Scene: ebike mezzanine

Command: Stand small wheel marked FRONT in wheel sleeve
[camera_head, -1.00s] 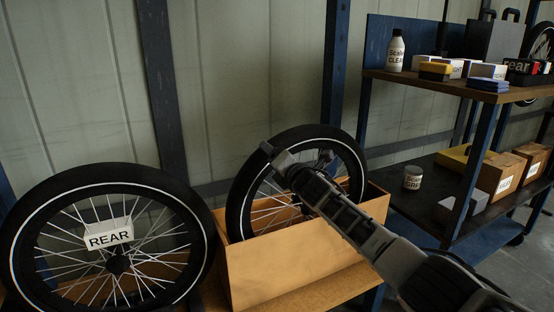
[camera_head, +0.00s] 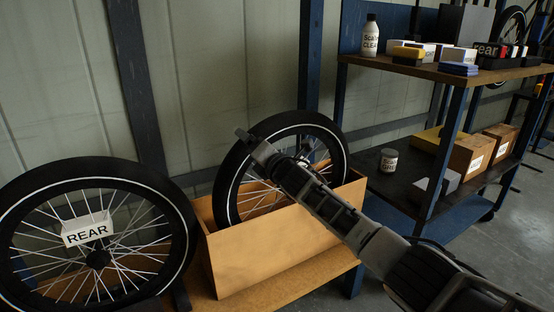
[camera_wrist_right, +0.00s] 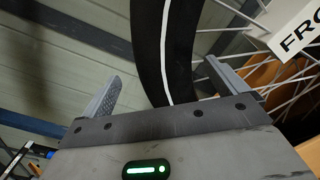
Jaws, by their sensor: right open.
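The small wheel (camera_head: 230,163), a black tyre with a white line, stands upright in the wooden wheel sleeve (camera_head: 270,262), its lower part hidden by the front wall. In the right wrist view its tyre (camera_wrist_right: 165,50) passes between my open fingers, with a visible gap at the left finger. A white tag (camera_wrist_right: 296,36) reading "FRO" shows there, cut off by the picture edge. My right gripper (camera_head: 262,148) is open at the upper left of the wheel's rim. My left gripper is not in view.
A larger wheel tagged REAR (camera_head: 88,232) stands left of the sleeve. A blue shelf cart (camera_head: 440,80) with a bottle (camera_head: 370,38), small boxes and a jar (camera_head: 389,160) stands at the right. A blue post (camera_head: 311,60) and wall are behind.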

